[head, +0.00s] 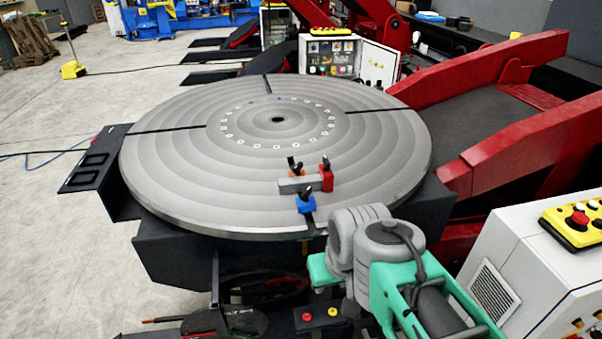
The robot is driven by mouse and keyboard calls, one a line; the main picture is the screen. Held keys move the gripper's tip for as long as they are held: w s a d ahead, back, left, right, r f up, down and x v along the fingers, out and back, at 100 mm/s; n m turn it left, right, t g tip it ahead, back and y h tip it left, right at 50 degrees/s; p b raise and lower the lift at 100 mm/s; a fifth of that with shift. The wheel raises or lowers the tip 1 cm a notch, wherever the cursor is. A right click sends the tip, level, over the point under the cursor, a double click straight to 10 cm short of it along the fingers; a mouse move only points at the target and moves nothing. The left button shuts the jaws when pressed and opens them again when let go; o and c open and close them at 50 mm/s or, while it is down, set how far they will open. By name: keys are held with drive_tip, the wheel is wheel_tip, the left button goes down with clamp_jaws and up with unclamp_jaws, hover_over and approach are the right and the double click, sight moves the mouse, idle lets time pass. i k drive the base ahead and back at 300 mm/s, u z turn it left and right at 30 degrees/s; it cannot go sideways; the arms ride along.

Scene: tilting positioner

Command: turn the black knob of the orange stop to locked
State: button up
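The orange stop (298,173) stands on the round grey table (200,185), behind a grey bar-shaped block (293,186). Its black knob (292,163) sticks up from its top. The knob is small here, and I cannot tell its locked or unlocked position. A red stop (327,181) with a black knob stands at the right end of the block. A blue stop (306,205) with a black knob stands in front of it. My arm reaches up at the lower right, in front of the table. I cannot make out gripper fingers, and nothing of mine touches the stops.
Dark slots and a ring of small holes mark the table. Red machine beams (520,145) rise at the right. A white cabinet (500,265) with a yellow emergency-stop box (577,220) stands front right. An open control box (335,57) is behind. The table's left part is clear.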

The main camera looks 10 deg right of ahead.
sight(296, 168)
drive_tip(key=u, duration=1.1)
drive_tip(key=i, duration=0.7)
drive_tip(key=z, duration=1.55)
drive_tip(key=i, duration=0.5)
drive_tip(key=u, duration=0.05)
